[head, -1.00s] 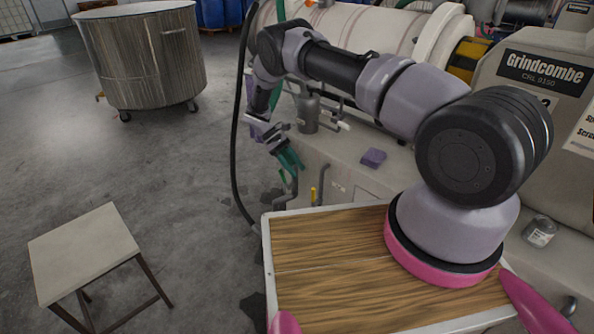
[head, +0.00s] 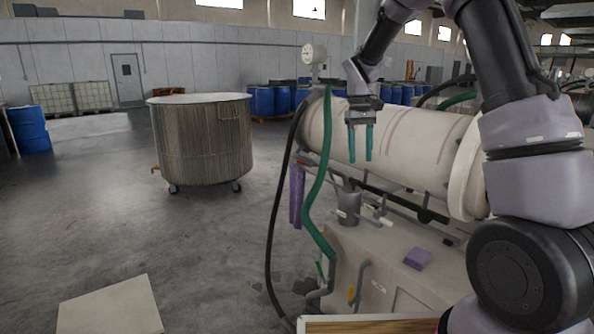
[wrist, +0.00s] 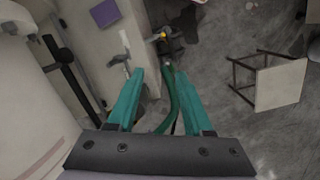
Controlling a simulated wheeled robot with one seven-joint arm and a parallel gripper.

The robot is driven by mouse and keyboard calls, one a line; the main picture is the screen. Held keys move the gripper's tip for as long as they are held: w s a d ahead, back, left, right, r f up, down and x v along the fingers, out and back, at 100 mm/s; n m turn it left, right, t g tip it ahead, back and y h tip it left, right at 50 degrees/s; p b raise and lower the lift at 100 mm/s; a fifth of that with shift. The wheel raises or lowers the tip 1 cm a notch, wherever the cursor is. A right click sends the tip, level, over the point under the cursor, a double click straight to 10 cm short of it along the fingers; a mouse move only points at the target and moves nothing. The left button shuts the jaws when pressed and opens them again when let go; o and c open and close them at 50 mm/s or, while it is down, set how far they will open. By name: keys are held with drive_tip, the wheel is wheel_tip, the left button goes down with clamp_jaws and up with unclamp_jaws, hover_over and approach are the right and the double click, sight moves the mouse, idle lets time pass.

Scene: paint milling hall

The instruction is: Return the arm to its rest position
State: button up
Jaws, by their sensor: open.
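My gripper (head: 361,144) hangs in the upper middle of the head view, its two green fingers pointing down and apart. It is open and nothing is between the fingers. Behind it in the head view is the cream mill cylinder (head: 410,145). In the wrist view the fingers of my gripper (wrist: 160,100) also stand apart, with the floor and a green hose (wrist: 172,105) below them. My arm is raised and folded on the right of the head view.
A purple block (head: 417,258) lies on the machine's ledge. A green hose (head: 314,200) and a black cable (head: 272,215) hang at the machine's left end. A wheeled vat (head: 203,143) and a stool (head: 112,308) stand on the left. The floor between them is clear.

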drive_tip(key=s+d+r+m+t+y, duration=0.1)
drive_tip(key=s+d+r+m+t, duration=0.15)
drive_tip(key=s+r, duration=0.6)
drive_tip(key=s+d+r+m+t, duration=0.1)
drive_tip(key=s+r+t, duration=0.1)
drive_tip(key=s, duration=0.4)
drive_tip(key=s+d+r+m+t+y, duration=0.1)
drive_tip(key=s+r+m+t, duration=0.1)
drive_tip(key=s, duration=0.4)
drive_tip(key=s+d+r+m+t, duration=0.1)
drive_tip(key=s+d+r+t, duration=0.1)
drive_tip(key=s, duration=0.4)
drive_tip(key=shift+s+r+m+y, duration=0.25)
drive_tip(key=shift+r+m+y, duration=0.1)
drive_tip(key=shift+r, duration=0.55)
